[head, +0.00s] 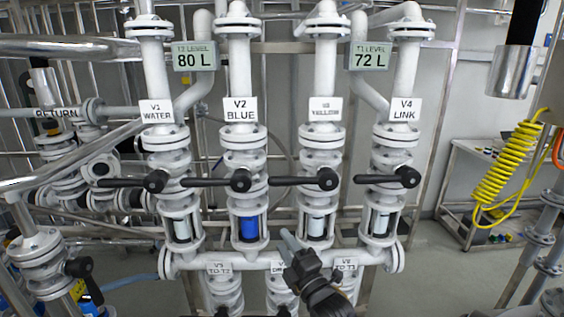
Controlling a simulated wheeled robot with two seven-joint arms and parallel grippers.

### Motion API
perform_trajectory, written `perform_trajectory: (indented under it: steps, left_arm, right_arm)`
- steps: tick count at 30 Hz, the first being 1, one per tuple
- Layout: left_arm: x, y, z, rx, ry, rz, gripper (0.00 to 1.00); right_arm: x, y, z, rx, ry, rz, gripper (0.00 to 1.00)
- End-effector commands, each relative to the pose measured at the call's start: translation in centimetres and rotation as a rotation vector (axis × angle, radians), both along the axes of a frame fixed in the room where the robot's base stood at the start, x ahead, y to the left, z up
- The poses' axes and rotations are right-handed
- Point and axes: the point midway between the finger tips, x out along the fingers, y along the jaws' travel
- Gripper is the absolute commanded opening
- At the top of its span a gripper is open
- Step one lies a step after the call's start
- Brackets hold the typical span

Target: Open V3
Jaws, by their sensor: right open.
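The V3 label (326,110) is on the third white pipe column from the left; its lettering is hard to read. Below it, the black V3 lever (300,181) lies horizontal, pointing left from its hub (328,179), across the pipe. My right gripper (291,244) is below the V3 lever, in front of the horizontal manifold pipe, apart from the lever and holding nothing visible. It is open, though its finger gap is hard to see. My left gripper is not in view.
The V1 lever (128,182), V2 lever (210,182) and V4 lever (378,179) also lie horizontal, pointing left. The V2 sight glass (249,228) is blue. Displays read 80 L (195,56) and 72 L (370,56). A yellow coiled hose (505,165) hangs at right.

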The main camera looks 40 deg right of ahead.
Motion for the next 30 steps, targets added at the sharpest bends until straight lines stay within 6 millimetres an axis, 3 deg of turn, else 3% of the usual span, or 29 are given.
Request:
perform_trajectory:
  steps: [1, 3, 6, 9, 17, 23, 24, 30]
  left_arm:
    - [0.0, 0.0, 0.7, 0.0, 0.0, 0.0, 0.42]
    - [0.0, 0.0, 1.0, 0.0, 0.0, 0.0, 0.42]
    - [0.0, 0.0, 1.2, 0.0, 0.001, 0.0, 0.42]
    - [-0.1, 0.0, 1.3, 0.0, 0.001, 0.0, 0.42]
    - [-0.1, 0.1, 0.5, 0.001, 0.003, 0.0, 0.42]
    - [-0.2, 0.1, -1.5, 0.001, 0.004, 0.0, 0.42]
    - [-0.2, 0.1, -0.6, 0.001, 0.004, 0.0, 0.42]
    - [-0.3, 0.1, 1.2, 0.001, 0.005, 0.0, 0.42]
  right_arm:
    - [-1.2, -0.2, 3.9, -0.08, -0.069, -0.029, 0.42]
    - [-2.6, -0.4, 7.6, -0.182, -0.142, -0.071, 0.42]
    - [-4.2, -0.4, 10.7, -0.276, -0.206, -0.116, 0.42]
    - [-5.0, -0.3, 12.1, -0.319, -0.235, -0.138, 0.42]
    - [-4.5, -0.4, 12.3, -0.325, -0.241, -0.14, 0.42]
    - [-2.7, -0.8, 13.3, -0.325, -0.245, -0.143, 0.42]
    - [-1.8, -1.0, 14.4, -0.323, -0.242, -0.142, 0.42]
    - [1.4, -1.6, 16.6, -0.322, -0.237, -0.141, 0.42]
